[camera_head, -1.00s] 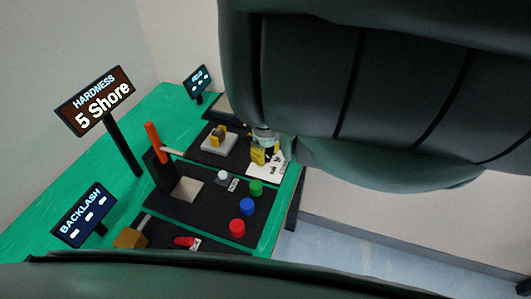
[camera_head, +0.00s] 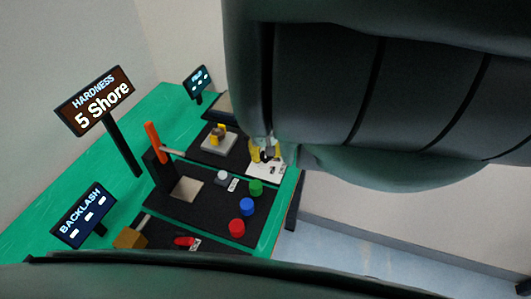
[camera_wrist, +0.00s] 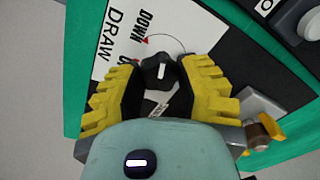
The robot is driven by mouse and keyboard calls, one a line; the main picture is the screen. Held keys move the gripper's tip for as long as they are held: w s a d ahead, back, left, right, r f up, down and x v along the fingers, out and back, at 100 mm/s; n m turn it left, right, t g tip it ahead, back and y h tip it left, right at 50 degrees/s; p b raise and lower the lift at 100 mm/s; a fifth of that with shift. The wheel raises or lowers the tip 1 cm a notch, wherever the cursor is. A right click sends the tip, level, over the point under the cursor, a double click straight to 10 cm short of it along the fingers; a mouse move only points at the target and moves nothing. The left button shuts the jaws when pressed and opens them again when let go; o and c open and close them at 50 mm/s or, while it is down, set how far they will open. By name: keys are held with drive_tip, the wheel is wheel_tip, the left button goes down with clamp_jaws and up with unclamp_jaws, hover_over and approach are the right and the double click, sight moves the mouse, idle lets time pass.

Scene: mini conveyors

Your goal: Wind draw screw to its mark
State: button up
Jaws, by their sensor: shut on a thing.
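The draw screw's black knob (camera_wrist: 158,68) shows in the wrist view, with a white pointer line on its top. It sits on a white plate (camera_wrist: 103,52) lettered DRAW and DOWN, with a thin arc and a small red mark beside the knob. The pointer line does not lie at the red mark. My gripper (camera_wrist: 160,76) has its yellow-padded fingers shut on the knob, one on each side. In the head view my gripper (camera_head: 265,152) is over the white plate (camera_head: 268,170), and the knob is largely hidden there.
A grey block with a yellow clamp (camera_head: 218,137) stands left of my gripper. Green (camera_head: 256,187), blue (camera_head: 247,206) and red (camera_head: 237,228) buttons line the front edge. The HARDNESS sign (camera_head: 95,103) reads 5 Shore; the BACKLASH display (camera_head: 82,215) shows dashes.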

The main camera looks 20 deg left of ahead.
idle(0.4)
drive_tip(key=o, duration=1.2)
wheel_tip(320, 180, up, 9)
drive_tip(key=shift+r, duration=1.5)
drive_tip(key=shift+a, duration=0.1)
